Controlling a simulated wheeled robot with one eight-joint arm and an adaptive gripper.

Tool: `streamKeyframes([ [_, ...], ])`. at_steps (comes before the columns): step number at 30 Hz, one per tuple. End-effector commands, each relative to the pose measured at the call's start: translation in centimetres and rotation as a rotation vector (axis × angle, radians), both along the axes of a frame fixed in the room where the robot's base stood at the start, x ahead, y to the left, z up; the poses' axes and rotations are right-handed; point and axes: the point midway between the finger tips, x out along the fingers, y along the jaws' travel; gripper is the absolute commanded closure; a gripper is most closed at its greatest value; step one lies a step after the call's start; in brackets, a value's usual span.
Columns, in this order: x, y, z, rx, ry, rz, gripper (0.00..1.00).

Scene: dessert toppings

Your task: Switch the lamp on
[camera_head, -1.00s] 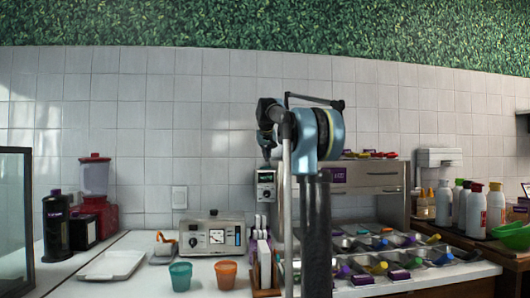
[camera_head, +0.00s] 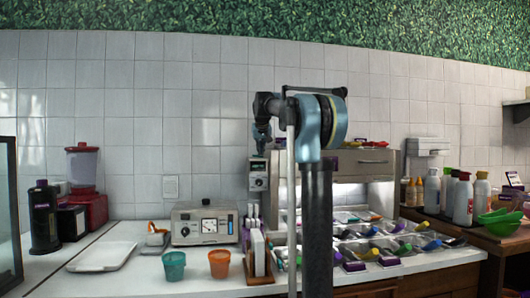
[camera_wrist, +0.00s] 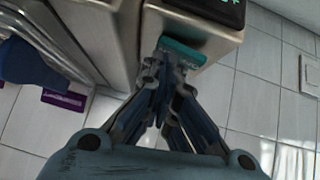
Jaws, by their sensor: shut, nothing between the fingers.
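A small grey control box (camera_head: 259,175) with a dial is on the tiled wall, left of the steel topping station. It fills the top of the wrist view (camera_wrist: 205,28), with a dark display and a teal bar (camera_wrist: 183,50) on its edge. My gripper (camera_wrist: 166,68) is shut and empty, its fingertips at or very close to the teal bar; I cannot tell whether they touch. In the head view my gripper is small, just above the box. The space under the station's steel hood (camera_head: 365,163) looks bright. No separate lamp is clearly visible.
Several topping trays (camera_head: 385,240) stand under the hood, partly behind my arm. Several bottles (camera_head: 463,200) stand at right. The tiled wall (camera_wrist: 240,100) is close to my gripper.

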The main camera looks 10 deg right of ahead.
Motion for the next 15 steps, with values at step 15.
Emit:
streamKeyframes([
  [15,0.0,1.5,0.1,-0.001,0.000,0.004,1.00],
])
